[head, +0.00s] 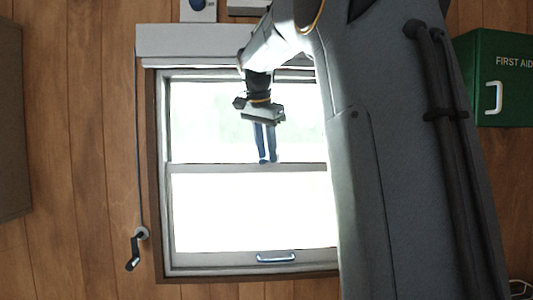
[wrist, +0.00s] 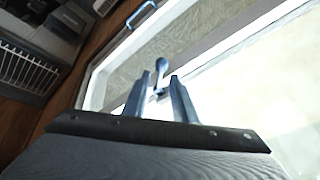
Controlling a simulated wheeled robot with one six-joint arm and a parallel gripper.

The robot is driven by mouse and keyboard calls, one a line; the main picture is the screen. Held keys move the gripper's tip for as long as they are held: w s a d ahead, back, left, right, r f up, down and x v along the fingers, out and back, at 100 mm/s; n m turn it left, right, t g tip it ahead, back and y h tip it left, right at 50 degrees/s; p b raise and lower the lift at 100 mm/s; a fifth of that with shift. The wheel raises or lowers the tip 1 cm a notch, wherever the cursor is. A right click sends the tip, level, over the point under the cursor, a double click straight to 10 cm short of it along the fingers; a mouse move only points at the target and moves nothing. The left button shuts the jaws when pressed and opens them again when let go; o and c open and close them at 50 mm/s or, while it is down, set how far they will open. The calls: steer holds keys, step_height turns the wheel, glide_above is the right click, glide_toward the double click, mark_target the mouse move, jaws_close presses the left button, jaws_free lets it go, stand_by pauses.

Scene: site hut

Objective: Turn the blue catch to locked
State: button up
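The blue catch (wrist: 161,64) is a small lever with a rounded end on the window's middle rail (head: 205,168). In the wrist view it shows just beyond and between my fingertips, pointing away from my gripper. In the head view my fingers hide most or all of it. My gripper (head: 267,160) hangs in front of the upper pane with its fingertips down at the rail. In the wrist view my gripper (wrist: 159,76) has a clear gap between its fingers, which hold nothing. I cannot tell whether a finger touches the catch.
A blue-edged pull handle (head: 276,258) sits on the lower window rail. A crank (head: 134,250) hangs at the left on a cord from the blind box (head: 185,42). A green first aid box (head: 500,75) is on the wall at right. The lower pane area is clear.

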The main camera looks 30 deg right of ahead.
steer(key=b+v, duration=0.1)
steer(key=v, duration=0.6)
steer(key=shift+r+b, duration=0.2)
steer(key=shift+b, duration=0.1)
steer(key=shift+s+a, duration=0.1)
steer(key=shift+a, duration=0.05)
